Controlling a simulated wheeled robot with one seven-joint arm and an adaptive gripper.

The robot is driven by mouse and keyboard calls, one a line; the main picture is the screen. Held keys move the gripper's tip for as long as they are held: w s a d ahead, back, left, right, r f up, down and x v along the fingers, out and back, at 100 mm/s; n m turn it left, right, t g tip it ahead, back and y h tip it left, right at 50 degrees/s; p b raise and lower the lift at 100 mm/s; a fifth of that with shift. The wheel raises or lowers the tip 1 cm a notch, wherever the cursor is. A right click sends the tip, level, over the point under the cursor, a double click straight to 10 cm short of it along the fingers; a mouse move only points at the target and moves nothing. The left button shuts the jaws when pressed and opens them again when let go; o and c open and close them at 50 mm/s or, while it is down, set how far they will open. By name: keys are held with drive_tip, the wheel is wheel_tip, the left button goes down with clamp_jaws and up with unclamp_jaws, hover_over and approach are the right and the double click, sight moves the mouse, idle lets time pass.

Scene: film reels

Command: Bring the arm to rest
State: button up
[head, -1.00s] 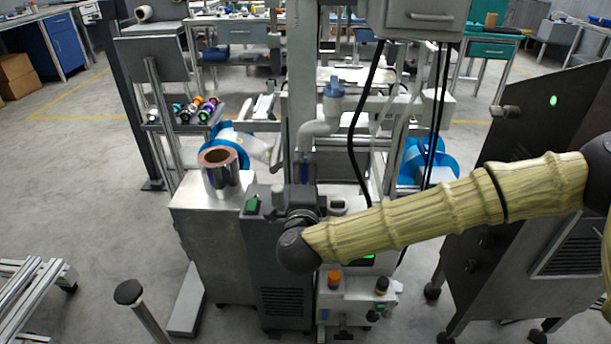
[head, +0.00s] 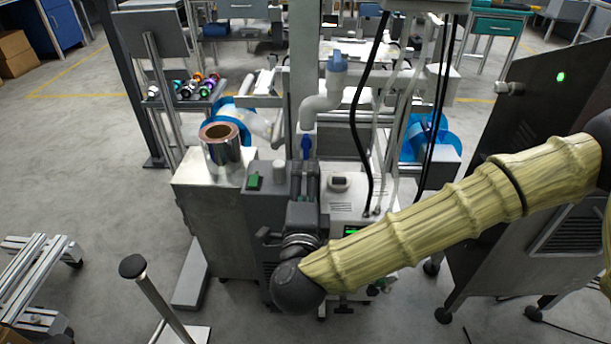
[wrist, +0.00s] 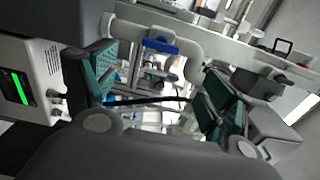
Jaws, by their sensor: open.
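My arm, in a ribbed yellow-tan cover, reaches from the right edge to the middle of the head view. My gripper (head: 304,188) is at its end, dark, pointing away from the camera in front of the machine. In the wrist view my gripper (wrist: 160,92) shows two teal-padded fingers spread wide apart. Nothing is between the pads; the machine's pipe and frame show behind the gap. The gripper holds nothing that I can see.
A silver film roll (head: 221,152) stands on a metal cabinet (head: 208,200) left of the gripper. A white control box (head: 350,205) is close on the right. Several small reels (head: 193,87) lie on a rack. A dark cabinet (head: 535,120) stands at right.

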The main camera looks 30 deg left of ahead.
drive_tip(key=shift+s, duration=0.1)
idle(0.5)
drive_tip(key=d+f+n+g, duration=0.2)
drive_tip(key=d+f+n, duration=0.15)
drive_tip(key=f, duration=0.65)
drive_tip(key=d+f+n+g, duration=0.25)
drive_tip(key=d+f, duration=0.25)
drive_tip(key=f, duration=0.4)
drive_tip(key=s+d+f+n+g+h, duration=0.25)
drive_tip(key=s+d+f+g, duration=0.2)
drive_tip(key=d+f, duration=0.8)
drive_tip(key=s+d+f+n+g+h, duration=0.2)
drive_tip(key=s+d+f+g+h, duration=0.3)
drive_tip(key=d+f, duration=0.8)
drive_tip(key=s+d+g+h, duration=0.1)
drive_tip(key=s+d, duration=0.3)
drive_tip(key=d, duration=0.5)
drive_tip(key=s+d+h, duration=0.1)
drive_tip(key=s+d, duration=0.4)
drive_tip(key=d, duration=0.4)
wheel_tip(320, 180, up, 23)
drive_tip(key=p, duration=2.2)
drive_tip(key=shift+d+n+p, duration=0.3)
drive_tip(key=shift+n, duration=0.15)
